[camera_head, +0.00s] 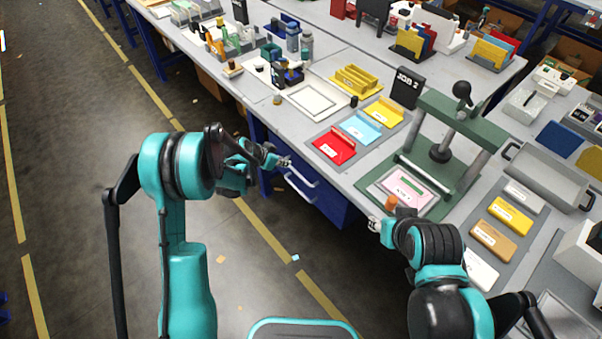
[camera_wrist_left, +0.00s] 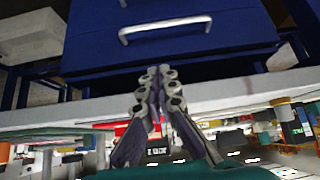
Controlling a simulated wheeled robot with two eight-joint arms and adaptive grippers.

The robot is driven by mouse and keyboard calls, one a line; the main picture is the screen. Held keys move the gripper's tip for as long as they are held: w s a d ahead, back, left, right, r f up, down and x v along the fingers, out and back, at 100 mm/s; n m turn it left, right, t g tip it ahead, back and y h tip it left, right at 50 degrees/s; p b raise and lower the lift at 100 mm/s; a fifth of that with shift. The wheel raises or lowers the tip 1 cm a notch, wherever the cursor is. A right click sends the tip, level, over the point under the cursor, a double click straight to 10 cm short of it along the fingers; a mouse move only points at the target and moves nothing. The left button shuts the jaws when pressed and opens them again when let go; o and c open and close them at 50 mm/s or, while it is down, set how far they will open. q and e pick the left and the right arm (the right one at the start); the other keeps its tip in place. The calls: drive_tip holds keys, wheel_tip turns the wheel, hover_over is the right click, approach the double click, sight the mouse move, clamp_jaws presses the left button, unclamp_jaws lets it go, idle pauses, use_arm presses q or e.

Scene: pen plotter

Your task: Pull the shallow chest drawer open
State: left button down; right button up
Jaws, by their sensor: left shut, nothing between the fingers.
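The blue drawer chest (camera_head: 327,207) hangs under the near edge of the workbench. Two pale bar handles show on its front, the upper one (camera_head: 302,174) close below the bench top.
A green press (camera_head: 462,128) stands on the bench at the right. Red (camera_head: 334,148), light-blue and yellow trays lie near the bench edge above the chest. The floor (camera_head: 90,180) in front of the bench is mostly clear.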

use_arm(q)
drive_tip(key=shift+m+h, duration=0.3)
drive_tip(key=shift+m, duration=0.2)
drive_tip(key=b+x, duration=0.1)
drive_tip(key=x, duration=0.4)
drive_tip(key=s+a+f+b+x, duration=0.1)
drive_tip(key=x, duration=0.4)
drive_tip(key=f+b+x, duration=0.1)
drive_tip(key=b+x, duration=0.1)
drive_tip(key=x, duration=0.3)
drive_tip(key=shift+s+a, duration=0.2)
drive_tip(key=shift+a, duration=0.15)
drive_tip(key=shift+r, duration=0.1)
use_arm(e)
wheel_tip(320, 180, down, 4)
use_arm(q)
drive_tip(key=shift+s+a, duration=0.1)
use_arm(e)
drive_tip(key=shift+s, duration=0.1)
